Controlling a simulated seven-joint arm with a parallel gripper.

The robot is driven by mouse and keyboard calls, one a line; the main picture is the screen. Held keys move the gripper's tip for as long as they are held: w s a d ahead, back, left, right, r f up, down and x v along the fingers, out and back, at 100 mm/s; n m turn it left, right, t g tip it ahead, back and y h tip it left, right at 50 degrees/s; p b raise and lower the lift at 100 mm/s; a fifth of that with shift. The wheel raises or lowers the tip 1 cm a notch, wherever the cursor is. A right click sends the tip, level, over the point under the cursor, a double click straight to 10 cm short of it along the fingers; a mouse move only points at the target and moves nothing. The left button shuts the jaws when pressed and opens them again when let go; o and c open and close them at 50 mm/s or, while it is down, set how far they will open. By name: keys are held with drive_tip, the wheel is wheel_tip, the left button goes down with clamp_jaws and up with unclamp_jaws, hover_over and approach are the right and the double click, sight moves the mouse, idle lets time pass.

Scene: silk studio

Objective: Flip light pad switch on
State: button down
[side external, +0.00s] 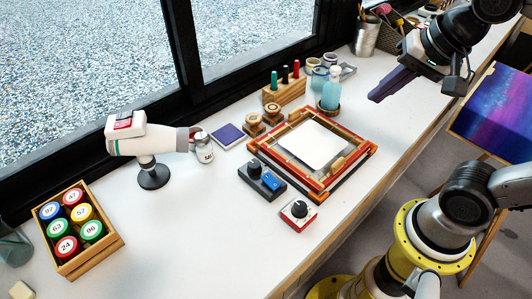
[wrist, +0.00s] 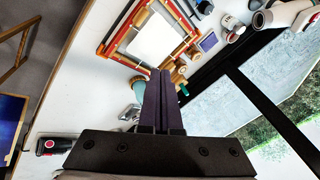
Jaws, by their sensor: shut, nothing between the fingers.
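A black switch box with a blue rocker (side external: 262,181) lies on the white table at the left front of the framed pad in the side external view. Whether the rocker is on or off is too small to tell. A white sheet (side external: 313,143) lies inside the red and wooden frame (side external: 350,165); the sheet also shows in the wrist view (wrist: 154,40). My gripper (side external: 376,97) is high at the right, above the table and well apart from the switch box. Its purple fingers (wrist: 160,72) are shut and empty.
A red and white box with a black knob (side external: 298,213) stands beside the switch box. Behind the frame are a teal bottle (side external: 331,92) and a wooden block (side external: 284,93). A white lamp-like device (side external: 150,140) and a spool box (side external: 77,228) stand left.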

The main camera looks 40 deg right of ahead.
drive_tip(key=w+a+f+m+g, duration=0.2)
drive_tip(key=w+a+m, duration=0.2)
drive_tip(key=w+m, duration=0.3)
drive_tip(key=g, duration=0.4)
hover_over(266, 176)
drive_tip(key=shift+m, duration=0.4)
wheel_tip(266, 176, down, 14)
drive_tip(key=shift+w+d+r, duration=0.1)
drive_tip(key=shift+w+d, duration=0.05)
drive_tip(key=shift+a+f, duration=0.2)
drive_tip(key=shift+f, duration=1.9)
